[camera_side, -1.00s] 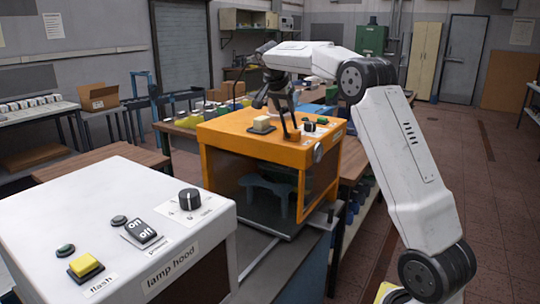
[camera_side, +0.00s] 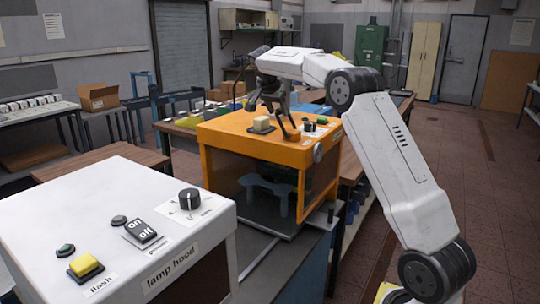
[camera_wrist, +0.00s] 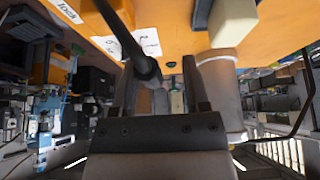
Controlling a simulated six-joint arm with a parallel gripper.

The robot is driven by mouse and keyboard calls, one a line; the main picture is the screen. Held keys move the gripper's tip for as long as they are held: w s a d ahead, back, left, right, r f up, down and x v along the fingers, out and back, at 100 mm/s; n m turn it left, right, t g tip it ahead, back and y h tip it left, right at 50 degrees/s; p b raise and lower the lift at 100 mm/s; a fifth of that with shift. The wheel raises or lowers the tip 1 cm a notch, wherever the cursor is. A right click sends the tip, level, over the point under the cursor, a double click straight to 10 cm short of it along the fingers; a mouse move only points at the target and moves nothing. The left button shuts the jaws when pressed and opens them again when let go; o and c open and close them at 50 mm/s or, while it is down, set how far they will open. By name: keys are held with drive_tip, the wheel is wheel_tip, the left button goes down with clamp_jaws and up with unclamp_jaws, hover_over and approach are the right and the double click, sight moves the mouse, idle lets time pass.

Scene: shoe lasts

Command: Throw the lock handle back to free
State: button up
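The orange machine (camera_side: 255,146) stands on the bench in the middle of the side view. Its lock handle (camera_side: 284,123), a dark lever on an orange base, rises from the top and tilts up to the left. In the wrist view the dark lever (camera_wrist: 130,38) crosses the upper middle, and its rounded end shows near the gap between my fingers. My gripper (camera_wrist: 161,82) has its two fingers apart. In the side view my gripper (camera_side: 270,106) hangs just above and behind the handle. I cannot tell whether a finger touches it.
A cream button (camera_side: 262,124) stands left of the handle, also large in the wrist view (camera_wrist: 232,20). A black knob (camera_side: 309,127) and a green button (camera_side: 322,120) stand to its right. The white lamp hood box (camera_side: 120,215) fills the front left.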

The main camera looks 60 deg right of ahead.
drive_tip(key=shift+s, duration=0.45)
idle(0.4)
drive_tip(key=shift+a+r, duration=0.1)
drive_tip(key=v, duration=0.6)
drive_tip(key=shift+a+r, duration=0.2)
drive_tip(key=shift+r, duration=0.2)
drive_tip(key=shift+c, duration=0.2)
idle(0.8)
